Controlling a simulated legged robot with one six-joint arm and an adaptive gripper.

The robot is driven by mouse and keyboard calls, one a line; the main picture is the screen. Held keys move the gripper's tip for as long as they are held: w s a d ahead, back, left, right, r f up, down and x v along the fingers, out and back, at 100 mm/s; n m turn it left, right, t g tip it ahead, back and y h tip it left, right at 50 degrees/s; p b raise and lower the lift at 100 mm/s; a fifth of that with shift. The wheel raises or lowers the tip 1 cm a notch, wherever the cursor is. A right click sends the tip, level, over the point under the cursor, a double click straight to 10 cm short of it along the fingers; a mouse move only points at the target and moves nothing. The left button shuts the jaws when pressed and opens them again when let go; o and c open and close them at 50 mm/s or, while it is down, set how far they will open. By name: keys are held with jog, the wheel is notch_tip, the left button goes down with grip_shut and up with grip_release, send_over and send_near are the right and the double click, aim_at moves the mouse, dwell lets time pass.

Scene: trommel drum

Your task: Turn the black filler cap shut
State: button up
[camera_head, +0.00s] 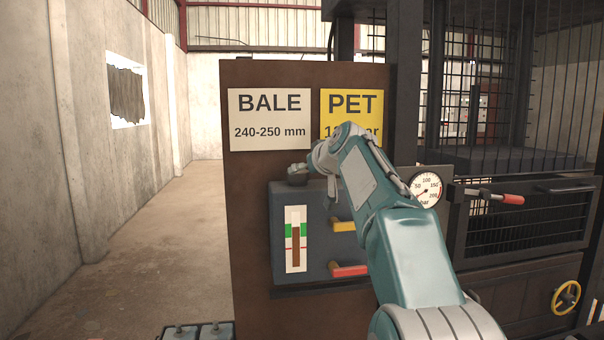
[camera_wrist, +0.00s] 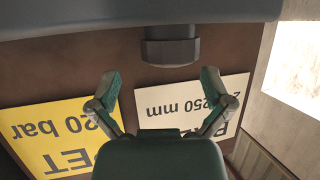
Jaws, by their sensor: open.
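The black filler cap (camera_wrist: 170,45) is a short dark cylinder on the blue-grey tank (camera_head: 318,215). The wrist view is upside down, so the tank (camera_wrist: 60,22) lies along its top and the cap points down. My gripper (camera_wrist: 161,84) is open and empty, one finger to each side. The cap is just beyond the fingertips, roughly centred between them, and I see no contact. In the head view my gripper (camera_head: 300,168) is over the tank's top left and partly hides the cap (camera_head: 298,179). Whether the cap is loose or shut cannot be told.
A brown panel behind carries a white BALE sign (camera_head: 269,119) and a yellow PET sign (camera_head: 352,104). The tank front has a level gauge (camera_head: 296,239), a yellow handle (camera_head: 343,226) and a red handle (camera_head: 350,270). A pressure dial (camera_head: 425,190) is right of my arm. Open floor lies left.

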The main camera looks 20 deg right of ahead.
aim_at(299, 172)
jog(key=w+a, duration=0.1)
jog(key=w+a+f, duration=0.1)
jog(key=w, duration=0.1)
jog(key=shift+f, duration=0.1)
jog(key=shift+d, duration=0.55)
jog(key=c, duration=1)
jog(key=shift+a, duration=0.25)
